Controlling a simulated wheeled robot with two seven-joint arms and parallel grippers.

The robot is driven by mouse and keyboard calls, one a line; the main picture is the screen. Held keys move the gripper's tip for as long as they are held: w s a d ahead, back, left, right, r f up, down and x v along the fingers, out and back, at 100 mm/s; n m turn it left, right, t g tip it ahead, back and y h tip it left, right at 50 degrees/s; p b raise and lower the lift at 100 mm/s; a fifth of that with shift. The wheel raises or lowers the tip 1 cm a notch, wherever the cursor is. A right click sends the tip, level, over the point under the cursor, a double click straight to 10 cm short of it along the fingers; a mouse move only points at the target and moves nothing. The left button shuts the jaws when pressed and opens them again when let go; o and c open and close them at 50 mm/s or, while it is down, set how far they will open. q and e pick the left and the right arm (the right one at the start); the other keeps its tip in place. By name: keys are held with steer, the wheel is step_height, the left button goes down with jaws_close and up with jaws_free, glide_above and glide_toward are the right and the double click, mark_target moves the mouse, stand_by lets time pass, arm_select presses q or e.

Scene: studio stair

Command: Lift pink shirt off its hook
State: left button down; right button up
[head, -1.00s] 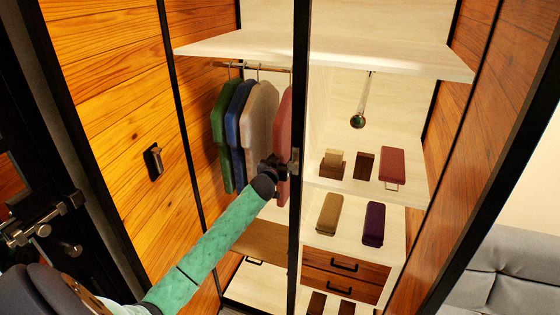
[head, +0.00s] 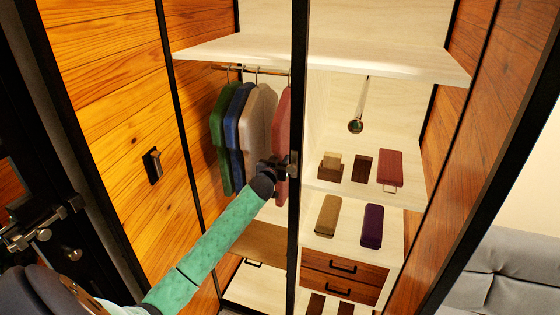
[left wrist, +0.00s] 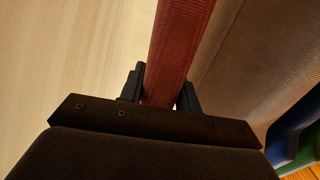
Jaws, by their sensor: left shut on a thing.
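The pink shirt (head: 283,110) hangs at the right end of a row of shirts in the wardrobe, partly hidden by the black upright post. My left gripper (head: 282,168) is at its lower front part. In the left wrist view the gripper (left wrist: 160,88) has one finger on each side of the pink shirt (left wrist: 178,50) and is shut on it. The hanging rail (head: 238,68) runs under the white shelf. My right gripper is not in view.
Beige (head: 260,115), blue (head: 237,115) and green (head: 220,135) shirts hang close to the left. The black post (head: 299,230) stands right beside my gripper. The white shelf (head: 330,55) is above. Folded items and a hanging pendant (head: 356,125) are to the right.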

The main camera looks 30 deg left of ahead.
arm_select(q)
step_height(320, 180, up, 2)
steer(key=shift+r+p, duration=0.1)
steer(key=shift+p, duration=0.55)
steer(key=shift+p+v, duration=0.45)
steer(key=shift+v, duration=1.55)
steer(key=shift+s, duration=0.1)
steer(key=p+v, duration=0.2)
steer(key=v, duration=0.7)
steer(key=shift+s, duration=0.4)
stand_by(0.7)
stand_by(0.5)
